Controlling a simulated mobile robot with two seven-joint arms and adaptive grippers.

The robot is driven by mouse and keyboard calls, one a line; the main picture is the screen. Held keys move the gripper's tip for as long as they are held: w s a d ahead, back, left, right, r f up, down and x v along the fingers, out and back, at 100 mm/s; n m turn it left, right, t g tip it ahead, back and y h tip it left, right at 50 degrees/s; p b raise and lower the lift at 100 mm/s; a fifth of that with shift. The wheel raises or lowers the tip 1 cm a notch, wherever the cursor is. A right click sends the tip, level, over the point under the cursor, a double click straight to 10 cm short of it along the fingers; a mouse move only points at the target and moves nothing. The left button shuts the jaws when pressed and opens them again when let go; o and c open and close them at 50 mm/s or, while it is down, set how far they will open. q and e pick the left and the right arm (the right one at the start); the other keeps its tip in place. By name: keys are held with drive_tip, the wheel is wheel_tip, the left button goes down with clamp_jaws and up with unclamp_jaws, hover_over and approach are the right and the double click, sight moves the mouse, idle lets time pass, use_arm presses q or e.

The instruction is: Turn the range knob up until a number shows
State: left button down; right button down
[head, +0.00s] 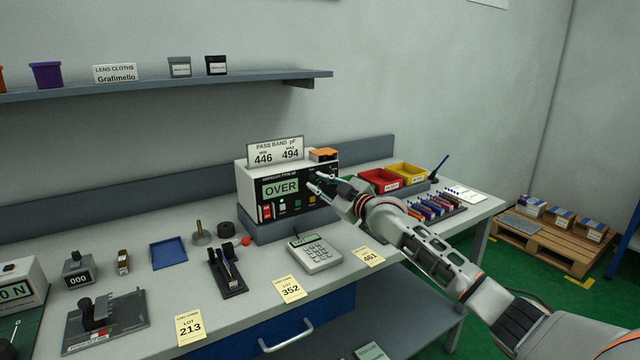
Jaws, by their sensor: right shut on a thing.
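A meter (281,172) with a light casing and dark front stands on a grey riser at the back of the bench. Its green display (281,188) reads OVER. Several small lit buttons sit in a row below the display. My right gripper (320,182) reaches in from the right and is shut at the right part of the meter's front, on the range knob. The fingers hide most of the knob, so its pointer and range marks cannot be read. My left gripper is not in view.
A pass band card (275,151) showing 446 and 494 stands on the meter, beside an orange-topped item (323,154). Red (379,180) and yellow (407,172) bins and a rack of coloured parts (436,206) stand near my right arm.

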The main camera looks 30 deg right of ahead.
drive_tip(key=shift+r+m+p, duration=0.1)
drive_tip(key=shift+m+p, duration=0.55)
drive_tip(key=shift+m, duration=0.35)
drive_tip(key=shift+m+p, duration=0.5)
drive_tip(key=shift+m, duration=0.4)
drive_tip(key=m+t+p, duration=0.1)
drive_tip(key=m+p, duration=0.2)
drive_tip(key=m, duration=0.3)
drive_tip(key=shift+a, duration=0.15)
drive_tip(key=shift+f+m+h+p, duration=0.2)
drive_tip(key=shift+m+h+p, duration=0.2)
drive_tip(key=shift+m, duration=0.6)
drive_tip(key=c, duration=1.8)
unclamp_jaws()
